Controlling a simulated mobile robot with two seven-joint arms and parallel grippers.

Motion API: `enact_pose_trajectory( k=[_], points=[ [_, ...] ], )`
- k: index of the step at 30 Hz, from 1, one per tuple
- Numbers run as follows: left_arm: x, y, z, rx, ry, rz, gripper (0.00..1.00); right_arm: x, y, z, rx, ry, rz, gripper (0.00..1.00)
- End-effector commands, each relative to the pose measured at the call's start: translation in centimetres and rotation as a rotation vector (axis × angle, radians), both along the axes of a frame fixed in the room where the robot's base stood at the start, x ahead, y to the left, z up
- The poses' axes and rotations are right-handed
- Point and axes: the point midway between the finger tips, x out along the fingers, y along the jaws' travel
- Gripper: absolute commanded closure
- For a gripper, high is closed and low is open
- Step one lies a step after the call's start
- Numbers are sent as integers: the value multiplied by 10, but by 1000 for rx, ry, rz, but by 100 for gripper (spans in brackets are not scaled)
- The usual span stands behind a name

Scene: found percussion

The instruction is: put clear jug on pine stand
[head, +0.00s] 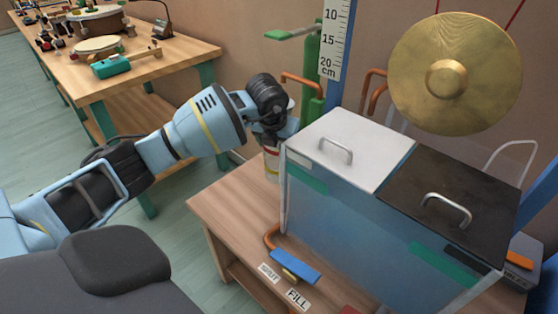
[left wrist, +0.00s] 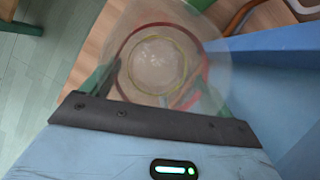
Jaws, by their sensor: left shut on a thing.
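The clear jug (head: 271,164) is see-through with red and yellow bands. In the head view it shows partly, beside the left end of the water tank and below my left gripper (head: 280,132). In the left wrist view I look down on the jug (left wrist: 158,65), with its round red and yellow rings. My left gripper (left wrist: 150,88) is shut on it, with green fingers at either side. Whether the jug touches the wooden surface below is unclear. I cannot single out a pine stand; a pale wooden table (head: 225,207) carries the tank. My right gripper is not in view.
The tank (head: 335,212) has a white lid (head: 350,165) and a black lid (head: 420,200), both handled. A brass gong (head: 455,55) hangs above. A blue valve lever (head: 294,264) and a ruler post (head: 334,45) are near. A workbench (head: 165,65) stands back left.

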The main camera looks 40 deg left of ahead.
Motion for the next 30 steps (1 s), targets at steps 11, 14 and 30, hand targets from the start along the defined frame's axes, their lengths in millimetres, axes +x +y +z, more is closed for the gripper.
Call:
enact_pose_trajectory(
  k=[11,14,30],
  points=[
    [0,0,-24,-1,1,0,40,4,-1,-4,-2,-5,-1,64],
    [0,0,-41,0,1,0,40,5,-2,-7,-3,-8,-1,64],
    [0,0,-55,-1,-2,-1,9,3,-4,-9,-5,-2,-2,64]
  ],
)
